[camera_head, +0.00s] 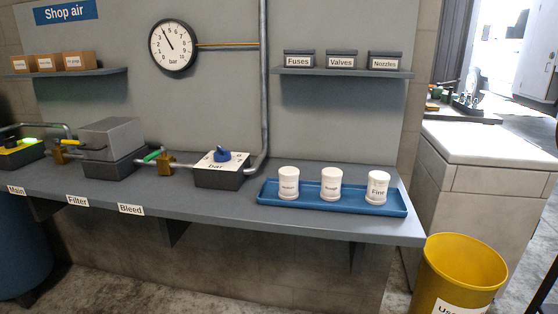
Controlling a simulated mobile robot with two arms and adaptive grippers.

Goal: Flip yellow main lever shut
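The yellow main lever (68,144) is small and sits on top of a brass valve (60,153) at the left of the bench. It lies roughly level and appears to run along the pipe, pointing right toward a grey box. The label "Main" (16,190) is on the bench's front edge below left of this valve. Neither of my grippers shows in the head view, so nothing is seen touching the lever.
A second brass valve (165,161) has a green lever. The grey box (112,140) stands between the valves. Right of them are a blue knob (222,154), a blue tray (335,205) with white jars, and a yellow bin (463,270). A round gauge (173,45) hangs above.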

